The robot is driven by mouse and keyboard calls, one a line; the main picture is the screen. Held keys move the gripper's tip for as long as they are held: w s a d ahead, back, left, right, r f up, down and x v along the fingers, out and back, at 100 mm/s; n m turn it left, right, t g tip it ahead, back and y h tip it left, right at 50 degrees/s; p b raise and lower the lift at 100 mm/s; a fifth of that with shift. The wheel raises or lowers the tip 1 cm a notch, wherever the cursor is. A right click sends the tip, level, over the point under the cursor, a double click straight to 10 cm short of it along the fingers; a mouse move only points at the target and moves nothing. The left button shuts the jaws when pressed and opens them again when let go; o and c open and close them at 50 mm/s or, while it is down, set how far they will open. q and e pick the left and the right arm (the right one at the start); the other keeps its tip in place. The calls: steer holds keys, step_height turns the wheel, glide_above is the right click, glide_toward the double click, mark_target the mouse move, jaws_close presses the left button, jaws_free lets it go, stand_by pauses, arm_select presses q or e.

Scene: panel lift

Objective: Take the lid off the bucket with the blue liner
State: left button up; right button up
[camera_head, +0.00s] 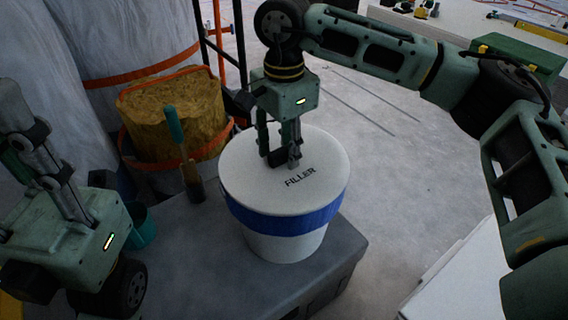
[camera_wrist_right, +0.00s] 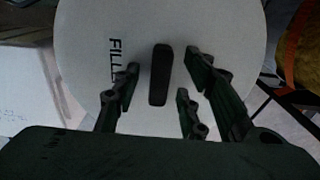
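The white bucket (camera_head: 283,247) with a blue liner band (camera_head: 290,222) around its upper part stands on a grey platform. Its round white lid (camera_head: 325,160), printed FILLER, sits flat on top; the lid also fills much of the right wrist view (camera_wrist_right: 225,30). A dark bar handle (camera_wrist_right: 160,75) stands on the lid. My right gripper (camera_head: 280,150) points down over the lid. Its fingers are open on both sides of the handle, with gaps visible in the right wrist view. My left gripper (camera_head: 45,165) is at the left edge, away from the bucket; its fingertips are unclear.
The grey platform (camera_head: 195,270) also holds a tool with a teal handle (camera_head: 175,125) and a teal cup (camera_head: 143,230). Behind are a yellow-brown bundle with orange straps (camera_head: 180,105) and large pale wrapped columns (camera_head: 120,40). Open floor (camera_head: 385,150) lies right of the bucket.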

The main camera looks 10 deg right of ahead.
jaws_close()
steer(key=shift+r, duration=0.1)
stand_by(0.4)
